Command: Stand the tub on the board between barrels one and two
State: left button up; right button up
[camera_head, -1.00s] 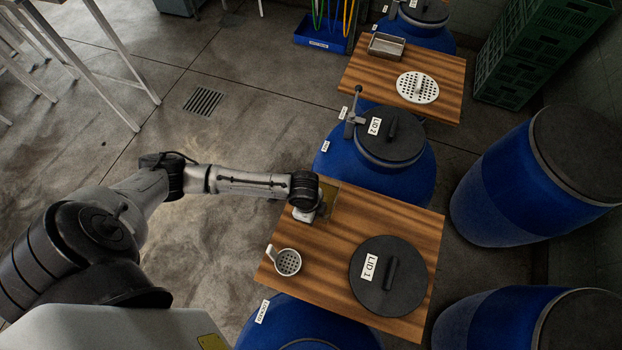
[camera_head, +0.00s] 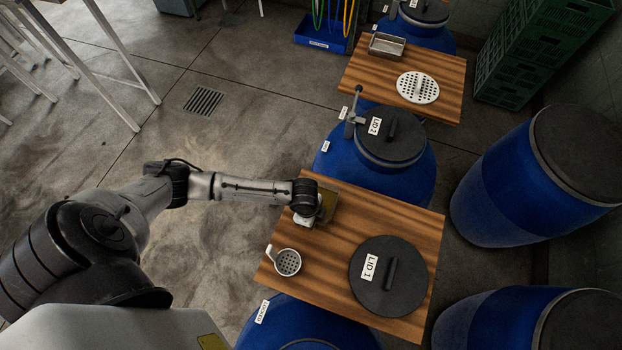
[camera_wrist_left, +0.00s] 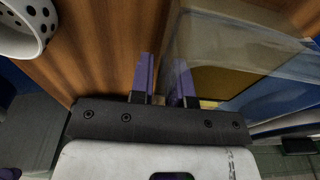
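The tub is a clear-walled box with a yellow-brown floor or contents. It shows at my left gripper in the head view (camera_head: 328,204) and fills the upper right of the left wrist view (camera_wrist_left: 235,65). My left gripper (camera_wrist_left: 164,80) has its purple fingers on either side of the tub's near wall, shut on it. In the head view the left gripper (camera_head: 308,216) is at the far left part of the wooden board (camera_head: 395,222). The tub is over this part; I cannot tell whether its base touches the wood. My right gripper is not in view.
A black lid marked LID 1 (camera_head: 374,286) and a perforated white cup (camera_head: 287,262) lie on the near board. Barrel one (camera_head: 285,325) is below it; barrel two (camera_head: 360,178) stands beyond, its lid on. A second board (camera_head: 455,85) is farther back.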

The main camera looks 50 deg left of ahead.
pick_arm(q)
jog(key=shift+o, duration=1.1)
jog(key=r, duration=0.4)
jog(key=a+r, duration=0.1)
jog(key=r, duration=0.3)
jog(key=r+p, duration=0.1)
jog(key=r, duration=0.3)
jog(key=shift+s+a, duration=0.15)
jog(key=shift+s, duration=0.15)
jog(key=s+d+n+t+h, duration=0.25)
jog(key=s+d, duration=0.25)
jog(key=d, duration=0.3)
jog(key=s+a+r+n+y, duration=0.1)
jog(key=s+a+n+y, duration=0.2)
jog(key=s+n, duration=0.5)
jog(key=shift+s+a+r, duration=0.4)
jog(key=shift+s+a, duration=0.15)
jog(key=shift+a, duration=0.35)
jog(key=shift+r+t+y, duration=0.1)
jog(key=shift+t+y, duration=0.15)
